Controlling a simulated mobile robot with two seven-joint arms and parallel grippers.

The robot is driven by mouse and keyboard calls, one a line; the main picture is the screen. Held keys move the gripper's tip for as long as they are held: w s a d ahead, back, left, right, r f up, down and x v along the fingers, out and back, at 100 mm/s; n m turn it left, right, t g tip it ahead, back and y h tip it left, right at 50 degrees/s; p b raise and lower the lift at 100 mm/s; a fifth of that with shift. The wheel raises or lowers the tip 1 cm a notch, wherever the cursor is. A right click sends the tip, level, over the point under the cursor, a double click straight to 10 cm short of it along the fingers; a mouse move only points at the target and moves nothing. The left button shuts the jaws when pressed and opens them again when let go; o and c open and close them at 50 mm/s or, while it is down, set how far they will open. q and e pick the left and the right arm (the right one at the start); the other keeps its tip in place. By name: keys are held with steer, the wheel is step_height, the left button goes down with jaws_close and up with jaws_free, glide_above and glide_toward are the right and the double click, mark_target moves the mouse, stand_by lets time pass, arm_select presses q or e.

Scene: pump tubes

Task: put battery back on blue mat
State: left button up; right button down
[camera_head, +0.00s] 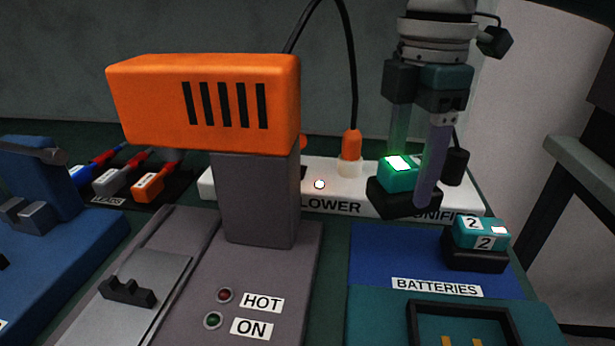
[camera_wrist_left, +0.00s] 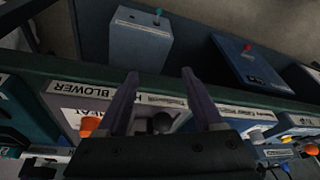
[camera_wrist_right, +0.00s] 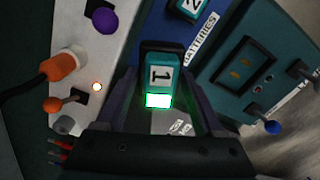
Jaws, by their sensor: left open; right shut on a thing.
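My right gripper (camera_head: 412,180) is shut on battery 1, a teal block with a lit green face (camera_head: 398,174) and a black end. In the right wrist view, battery 1 (camera_wrist_right: 158,75) sits between the fingers with its "1" label showing. In the head view it appears in front of the white strip, beyond the back edge of the blue mat (camera_head: 385,255); its height is hard to tell. Battery 2 (camera_head: 482,234), teal with a black base, rests on the mat's right part. My left gripper (camera_wrist_left: 160,78) is open and empty in the left wrist view, and outside the head view.
The white strip (camera_head: 330,190) with an orange plug (camera_head: 351,145) and cable lies behind the mat. An orange-topped machine (camera_head: 205,100) stands left of it. A teal unit with a black-framed socket (camera_head: 462,308) lies in front. The mat's left part is bare.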

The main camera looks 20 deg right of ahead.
mark_target(409, 162)
step_height(409, 162, down, 8)
steer(key=shift+r+b, duration=0.1)
steer(key=shift+b, duration=0.65)
jaws_free()
step_height(409, 162, up, 12)
steer(key=p, duration=0.2)
steer(key=shift+p, duration=0.35)
steer(key=shift+a, duration=0.1)
